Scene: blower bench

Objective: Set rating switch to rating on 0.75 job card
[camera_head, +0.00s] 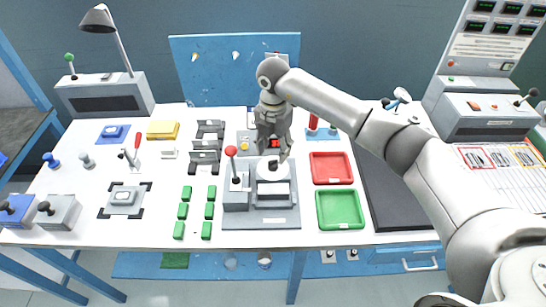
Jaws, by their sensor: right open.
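My right gripper (273,148) reaches in from the right on its grey arm and points down over the middle of the bench. It is open, with nothing visible between its fingers. Just below its fingertips in the picture is a white round part with a dark knob (272,166) on a grey fixture (272,216); whether they touch is unclear. This knob may be the rating switch; its setting is too small to read. Framed cards (474,158) lie at the far right; no 0.75 marking is legible. My left gripper is out of view.
A red-knobbed lever (231,151) stands left of the round part. A panel with a yellow button (244,146) is partly hidden behind my gripper. Red (331,182) and green (340,224) trays lie to the right. Several green blocks (182,211) lie left.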

